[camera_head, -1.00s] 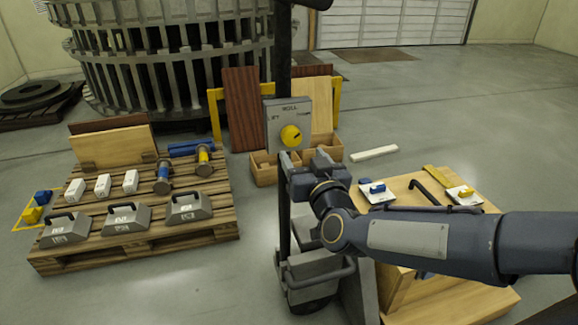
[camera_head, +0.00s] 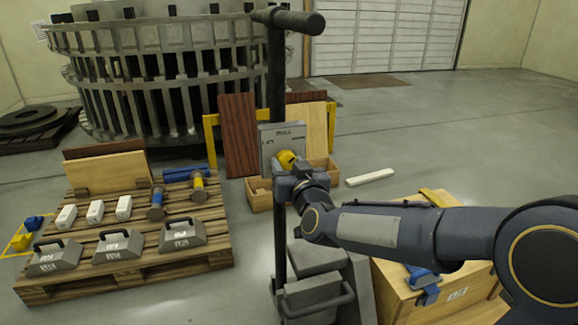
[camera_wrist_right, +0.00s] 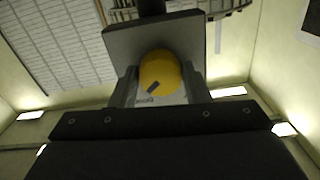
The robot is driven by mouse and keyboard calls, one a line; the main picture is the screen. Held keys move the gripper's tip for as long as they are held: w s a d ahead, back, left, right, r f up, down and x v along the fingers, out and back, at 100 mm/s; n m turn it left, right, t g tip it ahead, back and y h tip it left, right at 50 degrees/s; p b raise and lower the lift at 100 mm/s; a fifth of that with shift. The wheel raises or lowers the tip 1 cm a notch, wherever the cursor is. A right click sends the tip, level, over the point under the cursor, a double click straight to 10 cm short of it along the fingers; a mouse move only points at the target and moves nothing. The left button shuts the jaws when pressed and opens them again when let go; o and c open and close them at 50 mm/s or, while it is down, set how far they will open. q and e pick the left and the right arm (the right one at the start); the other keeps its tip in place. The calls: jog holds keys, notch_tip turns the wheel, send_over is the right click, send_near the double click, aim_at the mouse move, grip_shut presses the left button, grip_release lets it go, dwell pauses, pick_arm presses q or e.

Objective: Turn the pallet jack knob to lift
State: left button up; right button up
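The yellow round knob (camera_head: 287,158) sits on a grey panel (camera_head: 267,147) marked ROLL and LIFT, on the pallet jack's dark upright post (camera_head: 277,85). My right gripper (camera_head: 293,170) is at the knob and partly covers it and the panel in the head view. In the right wrist view, the knob (camera_wrist_right: 160,72) lies between the two fingers (camera_wrist_right: 161,85), with a dark pointer mark slanting on its face. The fingers are spread on either side of it, and a narrow gap seems to show. My left gripper is not in view.
A wooden pallet (camera_head: 205,251) at left carries grey handled blocks, white blocks and cylinders. A wooden box (camera_head: 395,292) stands under my right arm at right. A T-shaped handle (camera_head: 290,20) tops the post. The floor behind at right is mostly clear.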

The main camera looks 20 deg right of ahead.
jog(key=c, duration=0.5)
jog(key=shift+o, duration=0.2)
jog(key=n+p, duration=0.2)
jog(key=n, duration=0.1)
jog(key=shift+r+p, duration=0.15)
jog(key=shift+p, duration=0.2)
jog(key=n+p, duration=0.3)
jog(key=n, duration=0.2)
jog(key=shift+n, duration=0.3)
jog(key=n+p, duration=0.3)
jog(key=n, duration=0.3)
jog(key=shift+n+p, duration=1)
jog(key=shift+n, duration=1.6)
